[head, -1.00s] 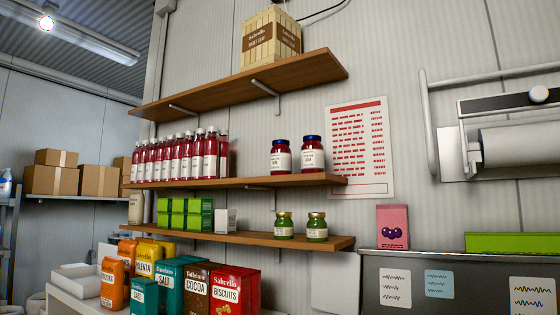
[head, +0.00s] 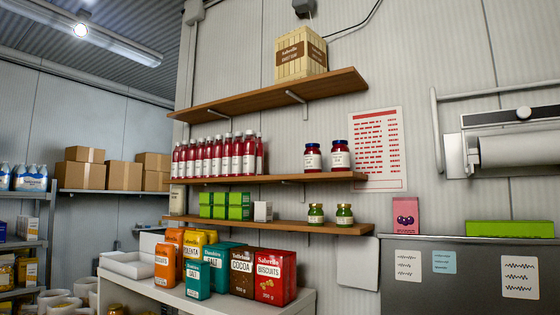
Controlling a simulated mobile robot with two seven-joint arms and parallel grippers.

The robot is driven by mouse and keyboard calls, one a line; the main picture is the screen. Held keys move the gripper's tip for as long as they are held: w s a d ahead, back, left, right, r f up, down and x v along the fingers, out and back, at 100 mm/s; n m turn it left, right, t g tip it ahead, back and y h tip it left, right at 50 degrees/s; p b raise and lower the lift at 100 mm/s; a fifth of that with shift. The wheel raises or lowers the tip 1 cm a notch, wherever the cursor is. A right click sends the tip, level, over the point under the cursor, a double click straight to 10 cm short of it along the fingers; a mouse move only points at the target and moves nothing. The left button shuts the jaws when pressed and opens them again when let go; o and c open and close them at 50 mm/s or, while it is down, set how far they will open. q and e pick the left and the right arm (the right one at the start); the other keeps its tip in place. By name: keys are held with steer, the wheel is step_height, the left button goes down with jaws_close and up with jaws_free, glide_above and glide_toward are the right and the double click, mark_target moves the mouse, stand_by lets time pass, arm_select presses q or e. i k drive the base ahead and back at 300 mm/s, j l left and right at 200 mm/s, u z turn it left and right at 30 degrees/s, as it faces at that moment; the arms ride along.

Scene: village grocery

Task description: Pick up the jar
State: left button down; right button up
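Two red jars with blue lids stand side by side at the right end of the middle wall shelf in the head view: a left one (head: 312,157) and a right one (head: 340,156). Below them, two small green jars with pale gold lids, a left one (head: 315,213) and a right one (head: 344,215), stand at the right end of the lowest shelf. I cannot tell which jar is meant. All of them stand upright and apart from any gripper. Neither of my grippers is in view.
Several red bottles (head: 219,156) fill the left of the middle shelf (head: 275,180). Green boxes (head: 225,206) stand on the lowest shelf. A counter (head: 215,301) in front holds packets and a red biscuits box (head: 275,277). A grey unit (head: 470,270) is at right.

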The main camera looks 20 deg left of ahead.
mark_target(313, 155)
steer(key=i+j+u, duration=0.1)
steer(key=u, duration=0.35)
steer(key=i+j+u, duration=0.1)
steer(key=u, duration=0.3)
steer(key=i+u, duration=0.2)
steer(key=u, duration=0.25)
